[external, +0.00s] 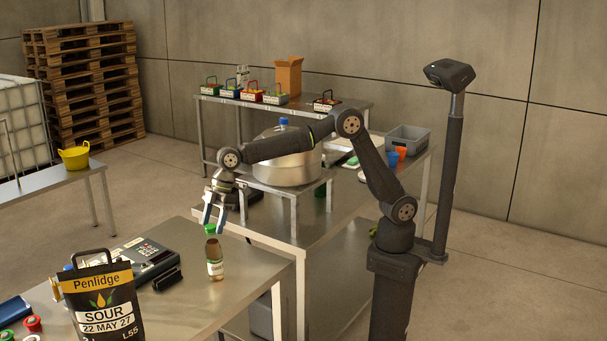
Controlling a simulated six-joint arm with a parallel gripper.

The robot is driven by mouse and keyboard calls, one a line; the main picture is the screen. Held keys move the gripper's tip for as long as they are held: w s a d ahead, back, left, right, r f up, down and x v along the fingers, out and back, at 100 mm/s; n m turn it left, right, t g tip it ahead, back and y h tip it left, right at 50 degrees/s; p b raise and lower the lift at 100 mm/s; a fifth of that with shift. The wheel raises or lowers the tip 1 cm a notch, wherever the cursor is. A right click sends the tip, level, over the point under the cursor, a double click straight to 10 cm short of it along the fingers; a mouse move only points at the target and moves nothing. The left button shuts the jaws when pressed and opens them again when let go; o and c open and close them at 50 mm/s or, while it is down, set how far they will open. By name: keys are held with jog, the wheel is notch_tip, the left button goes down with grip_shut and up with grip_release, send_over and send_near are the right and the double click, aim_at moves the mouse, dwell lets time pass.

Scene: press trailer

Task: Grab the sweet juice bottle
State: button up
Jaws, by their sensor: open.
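A small bottle (215,257) with a green cap, brown contents and a pale label stands upright near the right edge of the front steel table. Its label is too small to read, so I cannot tell whether it says sweet. My gripper (213,222) points down with its fingers open, right above the bottle at the height of the green cap. I cannot tell whether the fingers touch the cap. The gripper holds nothing visible.
A black Penlidge bag (104,300) marked SOUR stands at the table's front left. A dark keypad device (150,257) lies left of the bottle. Red and green caps lie at the left edge. Behind are a steel pot (287,160) and a bench with several small carriers.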

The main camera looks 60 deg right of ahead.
jog(key=x, duration=0.3)
grip_shut()
jog(key=shift+r, duration=0.15)
dwell(0.3)
